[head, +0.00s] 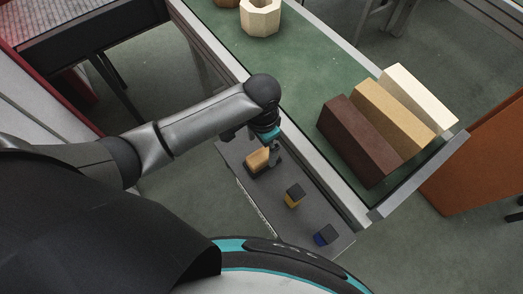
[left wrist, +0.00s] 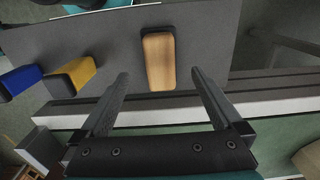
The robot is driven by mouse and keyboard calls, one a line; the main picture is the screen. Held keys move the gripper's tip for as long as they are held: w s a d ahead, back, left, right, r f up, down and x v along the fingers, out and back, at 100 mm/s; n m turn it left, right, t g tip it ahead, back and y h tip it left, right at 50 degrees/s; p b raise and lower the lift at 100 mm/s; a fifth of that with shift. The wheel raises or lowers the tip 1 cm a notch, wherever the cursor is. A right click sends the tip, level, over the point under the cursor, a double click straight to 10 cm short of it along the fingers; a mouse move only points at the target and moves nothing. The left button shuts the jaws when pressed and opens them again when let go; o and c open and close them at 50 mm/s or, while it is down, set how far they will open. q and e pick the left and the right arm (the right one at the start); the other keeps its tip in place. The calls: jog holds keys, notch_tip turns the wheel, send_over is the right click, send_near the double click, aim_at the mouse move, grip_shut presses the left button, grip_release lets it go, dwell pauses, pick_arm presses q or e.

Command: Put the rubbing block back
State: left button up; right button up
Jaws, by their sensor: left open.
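Three small blocks with dark pads stand on a grey shelf (head: 233,158): a wood-coloured block (head: 256,163), a yellow block (head: 292,200) and a blue block (head: 322,239). I cannot tell by name which is the rubbing block. My left gripper (head: 273,155) is open, right by the wood-coloured block. In the left wrist view, this block (left wrist: 158,62) lies ahead of and between the two spread fingers (left wrist: 160,76), with no visible contact. The yellow block (left wrist: 70,79) and blue block (left wrist: 20,82) are off to the left there. My right gripper is not in view.
A green-topped table (head: 300,90) with a grey raised edge runs beside and above the shelf. On it stand dark brown (head: 357,142), tan (head: 395,117) and cream (head: 420,97) long blocks, and a pale octagonal ring (head: 260,18). The shelf between the small blocks is clear.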

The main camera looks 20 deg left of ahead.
aim_at(262, 155)
pick_arm(q)
notch_tip(262, 155, up, 4)
jog(key=shift+r+p, duration=0.15)
jog(key=shift+p, duration=0.2)
dwell(0.4)
